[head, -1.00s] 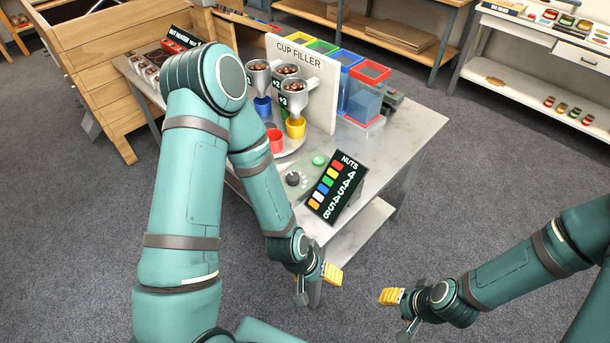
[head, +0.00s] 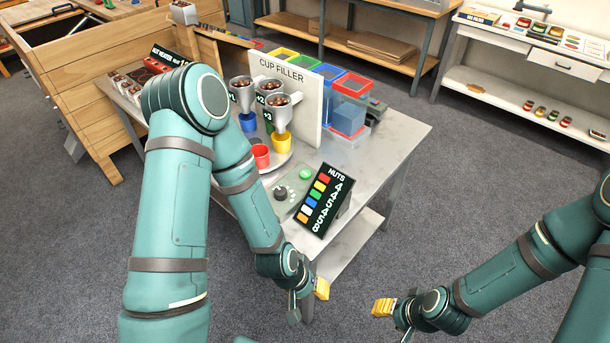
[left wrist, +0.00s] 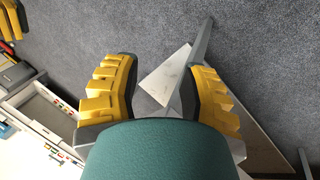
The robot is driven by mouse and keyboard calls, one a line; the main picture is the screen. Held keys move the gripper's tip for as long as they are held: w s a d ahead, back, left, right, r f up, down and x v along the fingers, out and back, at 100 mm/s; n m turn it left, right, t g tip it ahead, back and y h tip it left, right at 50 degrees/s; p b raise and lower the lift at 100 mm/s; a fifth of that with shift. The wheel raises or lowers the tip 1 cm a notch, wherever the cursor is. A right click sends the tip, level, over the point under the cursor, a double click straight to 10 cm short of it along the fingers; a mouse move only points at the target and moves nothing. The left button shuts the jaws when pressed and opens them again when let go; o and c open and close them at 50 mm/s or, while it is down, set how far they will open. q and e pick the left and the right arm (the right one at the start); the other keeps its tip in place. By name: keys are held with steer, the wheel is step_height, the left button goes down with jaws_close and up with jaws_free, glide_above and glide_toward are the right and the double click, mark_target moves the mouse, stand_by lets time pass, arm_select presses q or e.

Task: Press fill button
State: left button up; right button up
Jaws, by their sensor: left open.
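A round green button (head: 305,174) and a dark knob (head: 280,193) sit on a grey-green control panel (head: 268,197) on the table, in front of the cup filler. My left gripper (head: 323,289) hangs past the table's front edge, below and to the right of the panel, touching nothing. In the left wrist view its yellow fingers (left wrist: 162,98) are spread apart with nothing between them. My right gripper (head: 383,307) is farther right over the floor; its finger gap cannot be made out. The cup filler board (head: 290,90) stands behind the panel.
A tilted black NUTS sign (head: 322,202) stands right of the panel. Funnels with nuts (head: 277,101) stand above a turntable with a red cup (head: 261,155) and a yellow cup (head: 282,143). Colored bins (head: 350,87) stand behind the board. The table's right part (head: 390,145) is clear.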

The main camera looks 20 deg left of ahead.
arm_select(q)
jaws_close()
steer(key=c, duration=0.5)
jaws_free()
